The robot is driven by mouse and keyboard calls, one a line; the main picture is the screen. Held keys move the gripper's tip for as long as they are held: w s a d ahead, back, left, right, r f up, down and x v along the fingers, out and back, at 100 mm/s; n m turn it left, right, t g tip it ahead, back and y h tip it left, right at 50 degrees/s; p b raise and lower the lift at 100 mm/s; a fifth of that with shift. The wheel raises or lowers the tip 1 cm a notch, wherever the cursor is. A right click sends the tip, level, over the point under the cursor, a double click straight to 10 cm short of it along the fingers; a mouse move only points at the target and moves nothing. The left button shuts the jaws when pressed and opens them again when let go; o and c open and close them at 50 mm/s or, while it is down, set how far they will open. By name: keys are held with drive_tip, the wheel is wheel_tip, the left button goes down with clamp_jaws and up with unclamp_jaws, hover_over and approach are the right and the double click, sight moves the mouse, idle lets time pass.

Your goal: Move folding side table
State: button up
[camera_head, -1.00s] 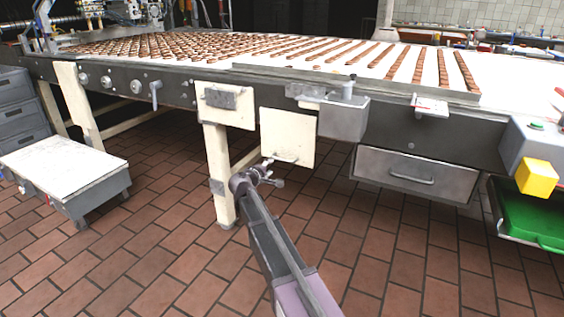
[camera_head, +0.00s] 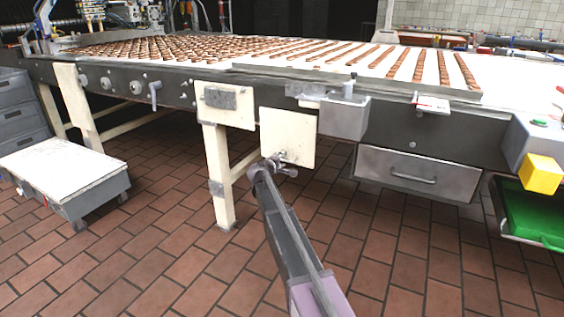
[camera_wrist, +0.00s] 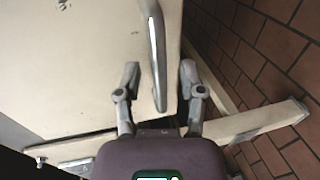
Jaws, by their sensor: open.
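The folding side table is likely the cream square panel (camera_head: 288,132) hanging below the front edge of the long conveyor table in the head view. In the wrist view the cream panel (camera_wrist: 90,75) fills the left and middle, with a grey metal bar handle (camera_wrist: 156,50) on it. My gripper (camera_wrist: 159,78) is open there, with one finger on each side of the handle's near end. I cannot tell whether either finger touches it. In the head view my gripper (camera_head: 284,160) is at the panel's lower edge and covers the handle.
The conveyor table (camera_head: 215,75) carries rows of brown bars. A grey box (camera_head: 345,118) and a drawer (camera_head: 415,172) are right of the panel. A cream leg (camera_head: 218,175) stands to its left. A low white-topped cart (camera_head: 65,170) stands further left. Tiled floor in front is clear.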

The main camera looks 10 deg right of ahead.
clamp_jaws()
drive_tip(key=shift+s+d+r, duration=0.1)
drive_tip(key=shift+d, duration=0.1)
